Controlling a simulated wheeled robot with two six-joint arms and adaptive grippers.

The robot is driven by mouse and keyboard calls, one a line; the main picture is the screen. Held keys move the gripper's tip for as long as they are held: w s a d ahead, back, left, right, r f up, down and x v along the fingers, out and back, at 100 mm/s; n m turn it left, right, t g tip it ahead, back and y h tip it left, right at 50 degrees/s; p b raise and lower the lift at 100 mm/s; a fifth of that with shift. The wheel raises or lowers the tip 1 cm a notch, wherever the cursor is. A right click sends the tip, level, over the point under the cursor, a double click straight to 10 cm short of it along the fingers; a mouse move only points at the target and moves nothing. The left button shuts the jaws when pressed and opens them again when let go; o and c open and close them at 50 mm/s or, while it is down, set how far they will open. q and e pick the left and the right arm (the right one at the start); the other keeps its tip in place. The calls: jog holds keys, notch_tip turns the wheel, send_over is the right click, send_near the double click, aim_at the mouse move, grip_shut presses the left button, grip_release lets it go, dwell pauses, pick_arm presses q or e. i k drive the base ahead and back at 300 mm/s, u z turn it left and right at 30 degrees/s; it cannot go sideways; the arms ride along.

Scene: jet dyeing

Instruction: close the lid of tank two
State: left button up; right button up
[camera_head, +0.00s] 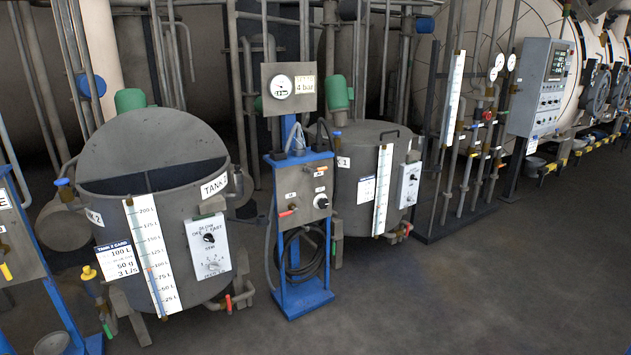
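Tank two (120,220) is the large grey round tank at the left, with a "Tank 2 card" (122,259) on its front. Its grey lid (150,138) stands raised and tilted at the back of the rim. The dark opening (165,178) shows between the lid and the front rim. The lid's handle cannot be made out. Neither of my grippers is in view.
Tank one (352,200), its lid shut with a handle on top, stands to the right. Between the tanks stands a blue-based hose stand (303,295) with a gauge panel (289,88). A grey control box (541,88) is at the right.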

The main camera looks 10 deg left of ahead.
aim_at(147, 139)
jog(key=u, duration=0.65)
jog(key=i, duration=1.4)
jog(key=z, duration=1.2)
jog(key=i, duration=1.45)
jog(key=u, duration=2.9)
